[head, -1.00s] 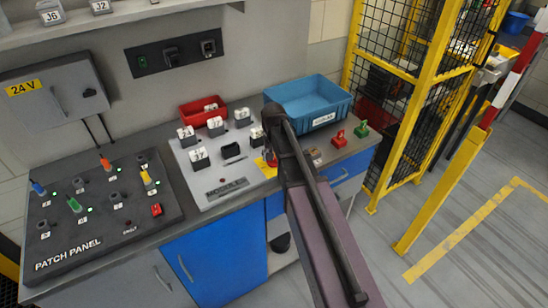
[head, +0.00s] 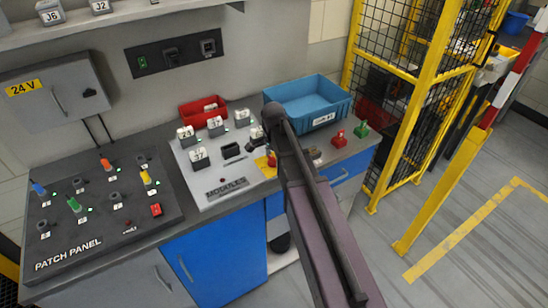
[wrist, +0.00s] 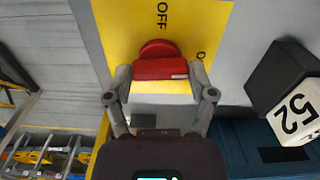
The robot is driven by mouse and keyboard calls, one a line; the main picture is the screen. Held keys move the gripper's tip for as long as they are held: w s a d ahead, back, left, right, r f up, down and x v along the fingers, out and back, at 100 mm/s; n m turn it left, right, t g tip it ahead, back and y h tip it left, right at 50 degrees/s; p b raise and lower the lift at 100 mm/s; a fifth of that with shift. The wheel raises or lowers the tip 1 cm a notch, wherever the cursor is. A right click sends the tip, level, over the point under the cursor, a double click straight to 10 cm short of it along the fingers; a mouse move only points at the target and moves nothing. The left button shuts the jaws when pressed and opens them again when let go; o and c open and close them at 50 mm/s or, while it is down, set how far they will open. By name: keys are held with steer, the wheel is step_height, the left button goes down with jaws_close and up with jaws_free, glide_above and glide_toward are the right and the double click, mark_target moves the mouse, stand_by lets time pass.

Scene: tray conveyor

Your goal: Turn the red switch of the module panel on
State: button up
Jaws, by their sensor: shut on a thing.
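The module panel (head: 190,165) is a light grey board on the bench, left of my arm in the head view. Its yellow switch plate (wrist: 115,25) fills the upper middle of the wrist view, with "OFF" printed above the switch and a partly hidden label starting with "O" at right. The red switch (wrist: 160,68) has a handle lying across the wrist picture, with a small pale mark near its right end. My gripper (wrist: 160,77) has one finger at each end of the handle and is shut on it. In the head view my arm mostly hides the switch.
White numbered modules (head: 200,156) stand on the panel; one module (wrist: 298,103) is close right of my gripper in the wrist view. A blue bin (head: 335,107) and red bin (head: 192,112) stand behind. The patch panel (head: 150,205) is at left, a yellow fence (head: 425,100) at right.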

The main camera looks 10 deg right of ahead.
steer(key=shift+m, duration=0.5)
steer(key=o, duration=1.1)
steer(key=shift+c, duration=0.2)
steer(key=shift+r, duration=0.1)
